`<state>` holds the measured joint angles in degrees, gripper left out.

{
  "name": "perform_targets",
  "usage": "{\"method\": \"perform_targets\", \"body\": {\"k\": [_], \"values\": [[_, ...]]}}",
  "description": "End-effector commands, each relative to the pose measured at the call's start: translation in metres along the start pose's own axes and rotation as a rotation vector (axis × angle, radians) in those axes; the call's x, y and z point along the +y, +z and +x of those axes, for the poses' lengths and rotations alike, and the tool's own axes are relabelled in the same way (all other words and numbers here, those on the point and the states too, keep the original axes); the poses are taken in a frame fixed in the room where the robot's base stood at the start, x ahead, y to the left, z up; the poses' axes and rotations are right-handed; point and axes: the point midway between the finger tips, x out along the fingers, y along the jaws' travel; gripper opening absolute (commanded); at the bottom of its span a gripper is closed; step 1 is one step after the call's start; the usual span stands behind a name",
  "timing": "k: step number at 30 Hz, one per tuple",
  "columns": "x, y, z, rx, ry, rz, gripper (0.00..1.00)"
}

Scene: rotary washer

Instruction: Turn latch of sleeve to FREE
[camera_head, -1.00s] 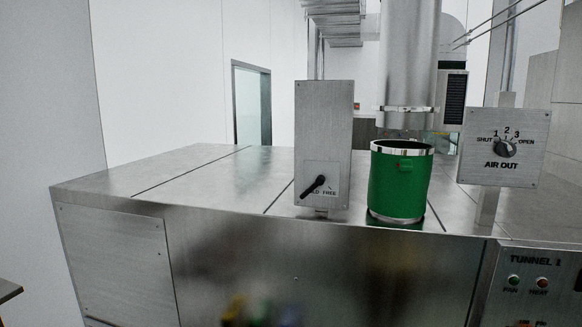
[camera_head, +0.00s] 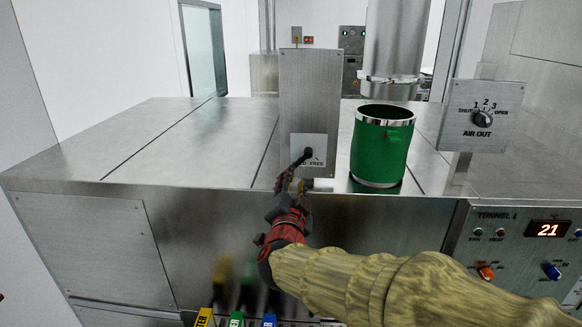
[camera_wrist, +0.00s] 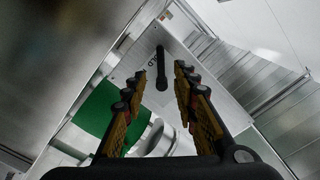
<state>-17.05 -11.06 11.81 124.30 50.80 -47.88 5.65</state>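The latch is a black lever (camera_head: 307,153) on a white plate (camera_head: 314,143) fixed to an upright metal box (camera_head: 310,95). Its visible part slants down and left from the pivot. FREE shows at the plate's right; the other word is partly covered. The green sleeve (camera_head: 380,150) with metal rims stands right of the box, below a metal pipe (camera_head: 392,45). My gripper (camera_head: 296,174) is just below and in front of the plate. In the wrist view my gripper (camera_wrist: 160,78) is open, and the lever (camera_wrist: 161,66) appears between its fingertips; contact cannot be told.
An AIR OUT dial (camera_head: 482,118) on a metal box is at the right. A panel with a red 21 display (camera_head: 547,230) and knobs is at lower right. The metal top (camera_head: 190,140) left of the latch box is clear. Coloured labelled parts (camera_head: 237,319) show at the bottom.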

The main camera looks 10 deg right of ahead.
Motion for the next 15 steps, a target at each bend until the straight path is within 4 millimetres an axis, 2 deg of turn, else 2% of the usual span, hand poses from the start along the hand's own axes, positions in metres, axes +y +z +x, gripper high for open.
{"method": "perform_targets", "body": {"k": [15], "values": [[-0.001, -0.001, 0.066, 0.001, 0.0, 0.0, 0.29]]}}
